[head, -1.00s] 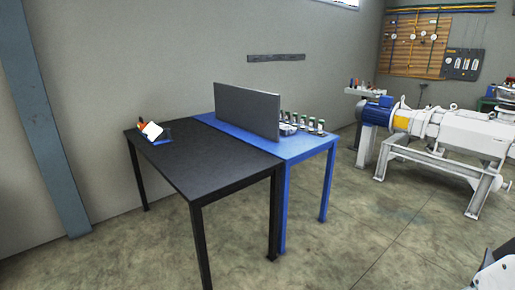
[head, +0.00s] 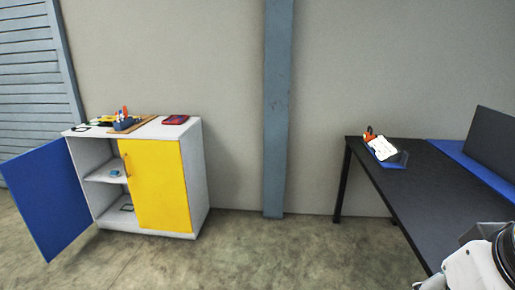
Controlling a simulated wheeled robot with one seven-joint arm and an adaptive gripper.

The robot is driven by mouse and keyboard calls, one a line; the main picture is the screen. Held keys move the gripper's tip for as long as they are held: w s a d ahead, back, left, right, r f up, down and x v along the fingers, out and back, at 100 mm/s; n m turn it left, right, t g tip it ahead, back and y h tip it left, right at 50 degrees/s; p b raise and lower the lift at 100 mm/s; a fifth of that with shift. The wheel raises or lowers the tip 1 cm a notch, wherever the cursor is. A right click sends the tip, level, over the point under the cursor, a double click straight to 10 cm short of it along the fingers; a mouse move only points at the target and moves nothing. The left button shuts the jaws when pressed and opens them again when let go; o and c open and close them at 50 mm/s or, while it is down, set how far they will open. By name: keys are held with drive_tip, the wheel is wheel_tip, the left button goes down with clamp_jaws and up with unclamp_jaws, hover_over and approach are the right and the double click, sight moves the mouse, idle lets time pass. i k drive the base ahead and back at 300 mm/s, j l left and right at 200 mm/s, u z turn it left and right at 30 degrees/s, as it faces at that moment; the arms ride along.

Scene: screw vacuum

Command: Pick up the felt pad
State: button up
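I cannot make out the felt pad for certain. A flat red item (head: 176,119) lies on the right part of the white cabinet's top (head: 150,130). A small blue item (head: 114,173) is on the cabinet's middle shelf, and a dark flat item (head: 127,208) lies at its bottom; both are too small to name. Part of my white arm shows at the lower right edge, far from the cabinet. My gripper's fingers are not visible.
The cabinet's blue door (head: 42,198) stands open to the left; its yellow door (head: 157,185) is closed. Tools in a blue holder (head: 126,122) stand on top. The floor between is clear.

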sight(114, 173)
drive_tip(key=i+j+u, duration=0.1)
drive_tip(key=i+u, duration=0.2)
drive_tip(key=i, duration=0.65)
drive_tip(key=i+l+u, duration=0.1)
drive_tip(key=i+u, duration=0.2)
drive_tip(key=i, duration=0.65)
drive_tip(key=i+u, duration=0.35)
drive_tip(key=i, duration=0.15)
drive_tip(key=i+l+u, duration=0.15)
drive_tip(key=i+u, duration=0.2)
drive_tip(key=i+l+u, duration=0.35)
drive_tip(key=i, duration=0.2)
drive_tip(key=i+l+u, duration=0.35)
drive_tip(key=i, duration=0.05)
